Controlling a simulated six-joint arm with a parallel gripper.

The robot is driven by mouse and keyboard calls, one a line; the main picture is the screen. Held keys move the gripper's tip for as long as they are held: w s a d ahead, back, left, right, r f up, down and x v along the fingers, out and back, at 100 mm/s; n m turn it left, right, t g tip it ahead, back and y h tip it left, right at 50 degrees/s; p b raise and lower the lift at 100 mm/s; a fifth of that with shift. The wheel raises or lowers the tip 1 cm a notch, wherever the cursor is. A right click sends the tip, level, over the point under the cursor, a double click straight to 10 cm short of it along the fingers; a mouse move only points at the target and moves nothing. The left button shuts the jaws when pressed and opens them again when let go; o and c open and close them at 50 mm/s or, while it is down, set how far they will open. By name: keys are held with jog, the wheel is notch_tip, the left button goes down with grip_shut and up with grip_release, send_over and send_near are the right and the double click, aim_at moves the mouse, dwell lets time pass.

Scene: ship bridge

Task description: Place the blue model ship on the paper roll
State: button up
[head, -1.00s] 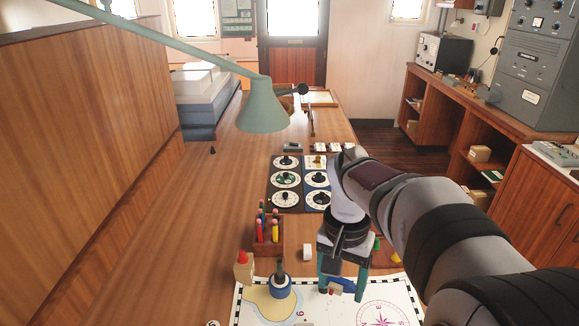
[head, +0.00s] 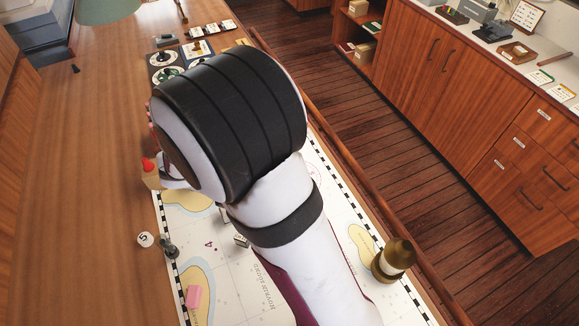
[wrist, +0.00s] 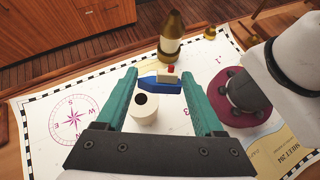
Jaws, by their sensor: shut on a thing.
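The blue model ship (wrist: 160,82), with a white deckhouse and a red top, shows in the wrist view between the teal fingertips of my gripper (wrist: 160,77). My gripper is shut on the ship. A white paper roll (wrist: 145,110) with a dark hole in its top stands upright on the chart (wrist: 100,140). It appears just below the ship in the wrist view, so the two look close; I cannot tell the height gap between them. In the head view my arm hides the gripper, the ship and the paper roll.
A brass lamp-like object (head: 393,258) stands at the chart's right edge and also shows beyond the ship in the wrist view (wrist: 171,38).

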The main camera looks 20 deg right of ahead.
jog(key=n+h, duration=0.1)
jog(key=n+t+h, duration=0.2)
jog(key=shift+s+d, duration=0.25)
jog(key=shift+d, duration=0.15)
jog(key=n+t+h, duration=0.2)
jog(key=shift+w+d+r+t, duration=0.1)
jog(key=shift+d+t, duration=0.1)
jog(key=shift+t, duration=0.1)
jog(key=n+t, duration=0.1)
jog(key=t+h, duration=0.1)
jog(key=n+t, duration=0.1)
jog(key=shift+w+r+n, duration=0.15)
jog(key=shift+w+n, duration=0.1)
jog(key=shift+n, duration=0.05)
jog(key=n+t, duration=0.1)
jog(key=t, duration=0.1)
jog(key=w+n+t, duration=0.1)
jog(key=t, duration=0.1)
jog(key=shift+a+h, duration=0.2)
jog(key=shift+h, duration=0.2)
jog(key=shift+n+t, duration=0.3)
jog(key=shift+n, duration=0.1)
notch_tip(320, 180, down, 8)
jog(key=shift+r, duration=0.1)
jog(key=o, duration=1.5)
jog(key=shift+c, duration=0.2)
